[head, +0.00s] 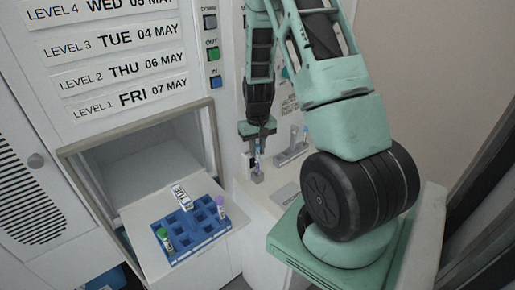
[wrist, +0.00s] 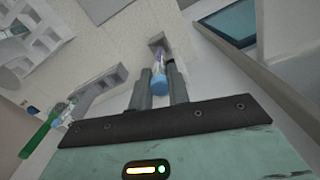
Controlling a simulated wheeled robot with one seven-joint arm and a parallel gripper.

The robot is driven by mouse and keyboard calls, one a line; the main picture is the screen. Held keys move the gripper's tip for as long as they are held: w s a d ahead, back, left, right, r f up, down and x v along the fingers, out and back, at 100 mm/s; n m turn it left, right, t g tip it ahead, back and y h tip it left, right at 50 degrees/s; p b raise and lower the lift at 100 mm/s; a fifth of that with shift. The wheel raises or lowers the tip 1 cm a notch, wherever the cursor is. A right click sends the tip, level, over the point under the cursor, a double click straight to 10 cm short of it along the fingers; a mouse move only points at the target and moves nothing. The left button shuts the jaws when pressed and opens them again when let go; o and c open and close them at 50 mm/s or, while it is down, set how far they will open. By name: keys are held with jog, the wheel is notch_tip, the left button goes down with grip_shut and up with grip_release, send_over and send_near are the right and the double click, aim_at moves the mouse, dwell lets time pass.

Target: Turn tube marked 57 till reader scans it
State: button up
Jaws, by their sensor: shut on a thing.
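My gripper (head: 258,158) is shut on a tube (head: 258,147) at a small grey stand (head: 257,177) on the white counter. In the wrist view my gripper (wrist: 160,88) has one finger on each side of the tube, whose blue cap (wrist: 159,82) faces the camera. A purplish part of the tube (wrist: 159,56) shows beyond the cap, close to the grey stand (wrist: 157,41). The fingers hide much of the tube. No number 57 can be read on it, and I cannot tell which part is the reader.
A blue rack (head: 190,245) with a green-capped tube (head: 164,240) and a purple-capped tube (head: 221,207) sits on the open hatch door at left. A grey holder (head: 291,153) stands right of my gripper. Buttons (head: 213,54) line the wall panel. A dark screen (wrist: 235,20) shows in the wrist view.

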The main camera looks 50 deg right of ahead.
aim_at(257, 159)
jog(key=shift+f, duration=0.1)
dwell(0.3)
jog(key=shift+f+b, duration=0.45)
jog(key=shift+f, duration=0.05)
jog(key=shift+f, duration=0.35)
jog(key=shift+f+b, duration=0.3)
jog(key=shift+b, duration=0.2)
jog(key=o, duration=0.9)
